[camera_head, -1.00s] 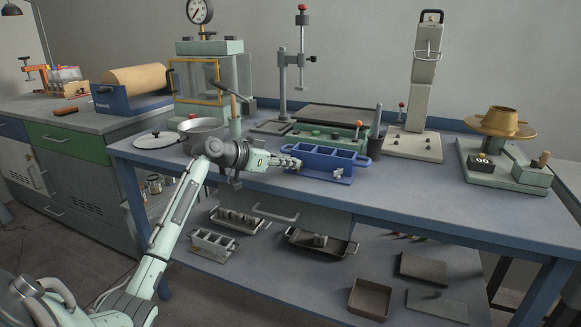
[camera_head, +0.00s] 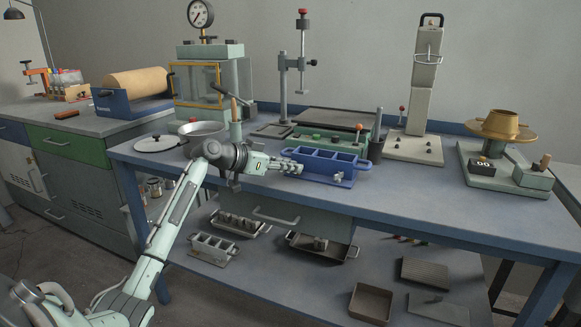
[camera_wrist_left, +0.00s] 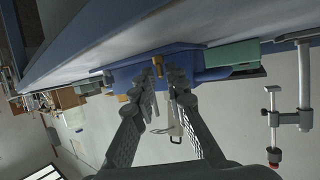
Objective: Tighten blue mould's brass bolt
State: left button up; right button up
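The blue mould (camera_head: 343,168), a box with several open compartments, sits on the bench near its middle. My left gripper (camera_head: 294,166) is at the mould's left end. In the left wrist view the picture is tipped over, and the blue mould (camera_wrist_left: 199,62) lies ahead of the fingers. A brass bolt (camera_wrist_left: 157,66) sticks out of its end face, between the open fingertips of my left gripper (camera_wrist_left: 164,76). I cannot tell whether either finger touches it. In the head view the gripper hides this bolt. My right gripper is in neither view.
A green-based tool (camera_head: 308,143) stands close behind the mould. A pan (camera_head: 203,130) and a lid (camera_head: 156,143) are to the left. A brass-topped device (camera_head: 500,126) stands at the right. The bench surface (camera_head: 420,195) right of the mould is clear.

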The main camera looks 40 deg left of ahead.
pick_arm(q)
jog(key=v, duration=1.2)
jog(key=shift+d, duration=0.15)
